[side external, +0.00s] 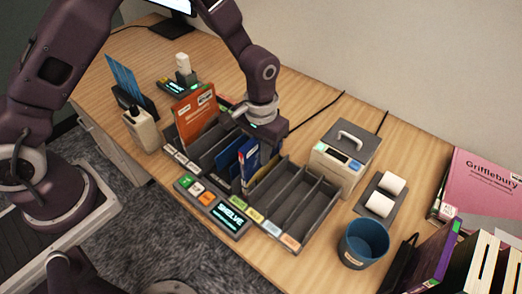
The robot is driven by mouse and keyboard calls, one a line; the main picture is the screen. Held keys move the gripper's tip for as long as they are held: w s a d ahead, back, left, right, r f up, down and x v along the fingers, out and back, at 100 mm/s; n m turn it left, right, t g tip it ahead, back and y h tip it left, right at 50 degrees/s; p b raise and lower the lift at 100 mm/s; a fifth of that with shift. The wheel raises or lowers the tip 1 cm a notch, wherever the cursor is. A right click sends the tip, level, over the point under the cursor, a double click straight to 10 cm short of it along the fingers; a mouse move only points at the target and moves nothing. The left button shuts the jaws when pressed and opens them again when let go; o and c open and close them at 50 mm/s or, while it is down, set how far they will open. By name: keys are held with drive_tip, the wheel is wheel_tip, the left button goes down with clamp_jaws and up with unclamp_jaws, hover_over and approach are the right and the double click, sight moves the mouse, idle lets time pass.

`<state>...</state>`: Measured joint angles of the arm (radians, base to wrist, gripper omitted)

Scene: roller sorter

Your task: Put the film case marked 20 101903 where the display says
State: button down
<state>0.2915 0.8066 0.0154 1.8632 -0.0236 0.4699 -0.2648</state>
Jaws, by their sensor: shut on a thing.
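My gripper (264,136) is above the middle of a dark grey slotted sorter (303,196), pointing down. It is shut on a slim blue case (248,158) with a yellow and white edge, standing upright at the slots. The fingertips are partly hidden, and I cannot tell whether the case touches the slot floor. No marking 20 101903 is readable. The display (229,214) at the sorter's front reads "SHELVE" in bright letters. An orange case (196,115) stands in the sorter's left part. The slots right of my gripper look empty.
Coloured labels (254,215) line the sorter's front edge. A grey-lidded box (343,152), white rolls (386,194) and a blue cup (362,243) stand right. A white bottle (142,128) and blue cases in a holder (126,80) stand left. Books (481,187) fill the right edge.

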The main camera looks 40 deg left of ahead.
drive_tip(key=shift+f, duration=0.2)
drive_tip(key=c, duration=1.4)
unclamp_jaws()
drive_tip(key=shift+o, duration=0.2)
wheel_tip(320, 180, up, 7)
